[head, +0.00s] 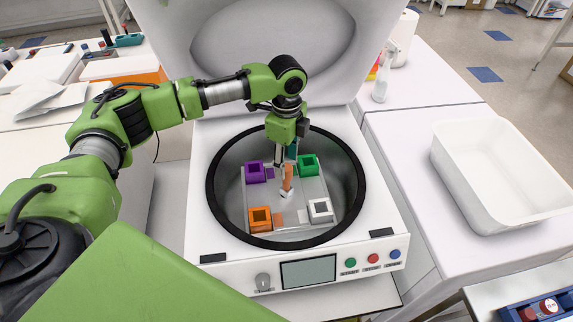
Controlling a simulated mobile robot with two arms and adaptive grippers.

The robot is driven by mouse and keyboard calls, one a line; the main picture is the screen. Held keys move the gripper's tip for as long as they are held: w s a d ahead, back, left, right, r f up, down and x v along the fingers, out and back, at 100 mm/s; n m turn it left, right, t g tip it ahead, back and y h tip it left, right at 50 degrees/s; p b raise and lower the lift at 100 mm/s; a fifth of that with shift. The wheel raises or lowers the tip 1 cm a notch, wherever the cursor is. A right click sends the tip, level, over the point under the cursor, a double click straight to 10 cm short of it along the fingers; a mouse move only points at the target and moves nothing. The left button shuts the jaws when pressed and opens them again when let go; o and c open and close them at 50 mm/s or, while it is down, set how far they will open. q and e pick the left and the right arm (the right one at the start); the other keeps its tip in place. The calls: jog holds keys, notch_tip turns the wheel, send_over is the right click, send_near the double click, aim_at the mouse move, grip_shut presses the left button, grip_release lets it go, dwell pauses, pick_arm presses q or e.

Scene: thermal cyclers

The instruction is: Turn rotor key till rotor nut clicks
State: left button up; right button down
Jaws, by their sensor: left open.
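The centrifuge (200,232) stands open, its lid (345,35) raised behind the round black-rimmed chamber. Inside, the rotor (300,209) carries a purple bucket (255,172), a green bucket (308,165), an orange bucket (260,219) and a white bucket (320,210). My left gripper (286,191) points down into the chamber over the rotor's centre, its fingers apart. A small orange-brown upright piece (289,178) shows at the fingers; I cannot tell whether it is the rotor key or whether the fingers touch it. The rotor nut is hidden. My right gripper is out of view.
The front panel has a screen (308,273), a knob (263,282) and green, red and blue buttons. A white bin (497,172) and a spray bottle (382,80) stand on the right bench. Cluttered benches lie at the left. The raised lid stands close behind my arm.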

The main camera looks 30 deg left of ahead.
aim_at(286, 167)
pick_arm(q)
notch_tip(286, 167, down, 3)
jog(key=shift+f, duration=0.25)
grip_shut()
jog(key=shift+m+p, duration=0.8)
jog(key=shift+p, duration=0.05)
jog(key=shift+m, duration=0.4)
